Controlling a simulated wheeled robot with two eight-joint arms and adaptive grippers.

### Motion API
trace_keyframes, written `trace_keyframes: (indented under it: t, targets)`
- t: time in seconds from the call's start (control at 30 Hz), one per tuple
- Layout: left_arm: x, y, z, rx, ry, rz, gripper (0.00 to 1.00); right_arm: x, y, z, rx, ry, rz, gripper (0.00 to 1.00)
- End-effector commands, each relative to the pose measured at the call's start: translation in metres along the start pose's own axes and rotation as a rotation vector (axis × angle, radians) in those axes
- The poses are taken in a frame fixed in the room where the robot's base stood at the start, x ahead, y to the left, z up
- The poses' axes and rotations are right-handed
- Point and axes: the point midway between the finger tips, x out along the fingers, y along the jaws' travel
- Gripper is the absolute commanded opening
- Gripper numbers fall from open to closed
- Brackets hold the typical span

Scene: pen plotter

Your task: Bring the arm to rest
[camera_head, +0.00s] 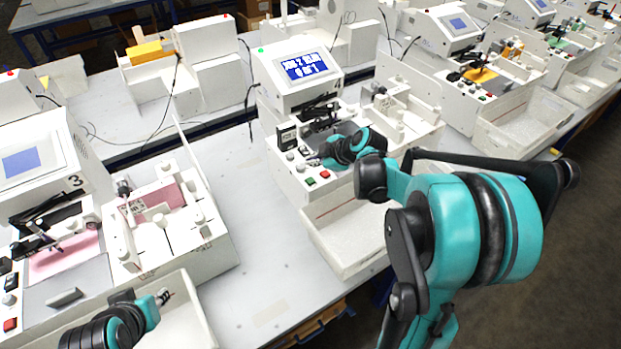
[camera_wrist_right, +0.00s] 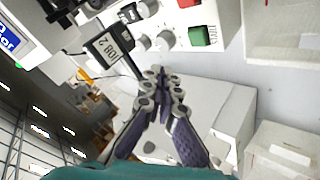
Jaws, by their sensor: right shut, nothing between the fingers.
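My right arm comes in from the right in the head view, and its gripper (camera_head: 316,158) is over the control panel of the middle pen plotter (camera_head: 285,95). In the right wrist view the purple-padded fingers of the right gripper (camera_wrist_right: 162,75) are shut and empty, with the tips near the panel's edge. A green START button (camera_wrist_right: 199,36), a red button (camera_wrist_right: 187,3) and grey knobs (camera_wrist_right: 147,8) are close by. A small "JOB 2" display (camera_wrist_right: 108,46) is left of the fingers. My left gripper (camera_head: 164,297) is small at the lower left; its fingers are unclear.
A white open bin (camera_head: 345,235) stands in front of the middle plotter. Another plotter (camera_head: 40,160), with pink paper, and a white fixture (camera_head: 165,215) stand at left. Bare grey table (camera_head: 250,270) lies between the stations. More plotters line the back right.

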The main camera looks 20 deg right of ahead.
Motion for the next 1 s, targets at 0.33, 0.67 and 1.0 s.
trace_keyframes:
  t: [0.33,0.67,1.0]
  targets:
    - [0.0,0.0,0.0,0.0,0.0,0.0,0.32,0.0,0.0,0.0,0.0,0.0,0.0,0.0]
    - [0.003,0.0,0.002,0.0,0.0,0.0,0.32,-0.005,-0.01,-0.007,0.037,-0.011,-0.009,0.0]
    - [0.025,0.0,0.018,0.0,0.0,0.0,0.32,-0.061,-0.124,-0.047,0.489,-0.158,-0.02,0.0]
